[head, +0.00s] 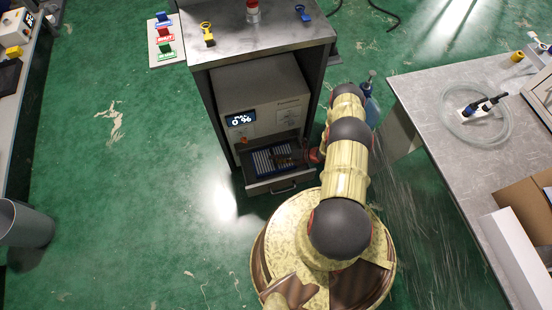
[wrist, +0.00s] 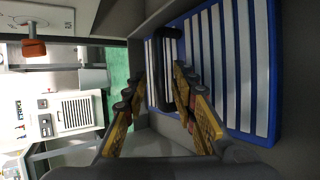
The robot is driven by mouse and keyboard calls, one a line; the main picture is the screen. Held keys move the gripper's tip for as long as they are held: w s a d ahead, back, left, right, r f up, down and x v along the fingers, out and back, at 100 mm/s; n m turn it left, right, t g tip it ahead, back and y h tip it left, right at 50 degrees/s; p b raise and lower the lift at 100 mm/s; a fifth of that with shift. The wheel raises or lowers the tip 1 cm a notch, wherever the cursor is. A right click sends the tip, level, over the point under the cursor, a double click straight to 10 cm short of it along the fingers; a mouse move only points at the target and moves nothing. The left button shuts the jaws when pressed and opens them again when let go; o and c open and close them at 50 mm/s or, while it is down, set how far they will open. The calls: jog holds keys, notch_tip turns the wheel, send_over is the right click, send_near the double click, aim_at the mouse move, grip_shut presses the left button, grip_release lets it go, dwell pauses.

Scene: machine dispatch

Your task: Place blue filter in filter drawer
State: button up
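The blue filter (head: 272,162), with white pleats, lies in the open filter drawer (head: 287,184) low in the grey machine. In the wrist view the filter (wrist: 262,70) fills the upper right, and its black handle (wrist: 166,70) stands between my fingers. A drawer wall (wrist: 160,16) runs close beside the filter. In the head view my gripper (head: 299,156) reaches in from the right, partly hidden by my arm. The filter's underside is hidden.
The machine (head: 262,98) sits in a cabinet, its display reading 0 %. Red, yellow and blue items stand on the cabinet top (head: 270,35). A workbench (head: 450,150) with a coiled hose is at the right. A grey bin (head: 25,224) stands at the left. Green floor is clear left of the drawer.

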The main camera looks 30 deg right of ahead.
jog(key=shift+s+d+r, duration=0.15)
jog(key=shift+r, duration=0.1)
jog(key=p+v, duration=0.3)
jog(key=v, duration=0.8)
jog(key=shift+s+d, duration=0.15)
jog(key=shift+d, duration=0.05)
jog(key=shift+r, duration=0.1)
